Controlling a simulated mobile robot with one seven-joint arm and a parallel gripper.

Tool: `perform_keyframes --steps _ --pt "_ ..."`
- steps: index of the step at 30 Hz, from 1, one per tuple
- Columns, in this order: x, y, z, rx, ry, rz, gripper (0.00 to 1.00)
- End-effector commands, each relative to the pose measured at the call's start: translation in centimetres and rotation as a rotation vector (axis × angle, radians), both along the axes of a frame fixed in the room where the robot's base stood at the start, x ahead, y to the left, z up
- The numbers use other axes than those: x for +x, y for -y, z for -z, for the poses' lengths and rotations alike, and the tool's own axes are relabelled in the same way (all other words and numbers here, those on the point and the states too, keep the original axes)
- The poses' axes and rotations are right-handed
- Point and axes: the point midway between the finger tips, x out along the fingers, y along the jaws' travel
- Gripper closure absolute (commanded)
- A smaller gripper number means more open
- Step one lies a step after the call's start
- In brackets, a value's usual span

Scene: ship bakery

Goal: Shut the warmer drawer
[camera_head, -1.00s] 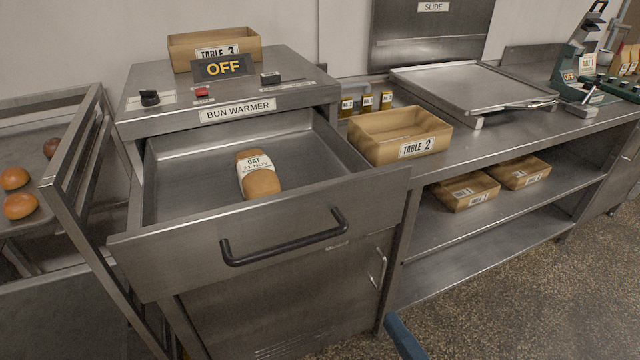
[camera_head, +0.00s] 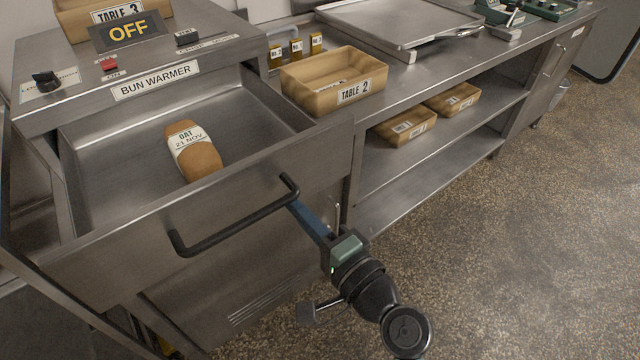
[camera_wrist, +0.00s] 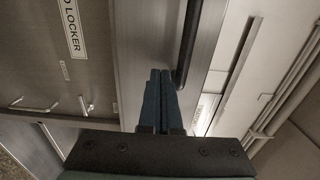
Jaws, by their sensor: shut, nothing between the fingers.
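The warmer drawer (camera_head: 120,262) stands pulled out below the label "BUN WARMER". A labelled oat loaf (camera_head: 193,152) lies inside it. The drawer's black bar handle (camera_head: 236,226) runs across its front; it also shows in the wrist view (camera_wrist: 188,45). My gripper (camera_head: 293,208) is shut and empty, with its blue fingers pointing at the drawer front near the handle's right end. In the wrist view the shut fingers (camera_wrist: 160,80) lie beside the handle, against or just before the steel front. I cannot tell whether they touch it.
The warmer top carries an "OFF" sign (camera_head: 128,31), a black knob (camera_head: 46,81) and a Table 3 box (camera_head: 80,18). A Table 2 box (camera_head: 334,84) stands on the counter close to the drawer's right side.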

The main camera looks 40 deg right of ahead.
Motion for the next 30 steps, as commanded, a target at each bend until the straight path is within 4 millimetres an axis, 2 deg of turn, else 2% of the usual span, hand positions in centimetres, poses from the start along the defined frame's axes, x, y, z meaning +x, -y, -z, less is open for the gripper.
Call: perform_keyframes --steps 6,23,26,30 --pt "2.0 0.0 -0.1 0.0 0.0 0.0 1.0" --pt "2.8 0.0 0.0 0.0 0.0 0.0 1.0" --pt "3.9 -0.1 0.0 -0.001 0.002 -0.002 1.0" --pt "6.4 -0.1 -0.1 -0.002 0.003 -0.002 1.0"
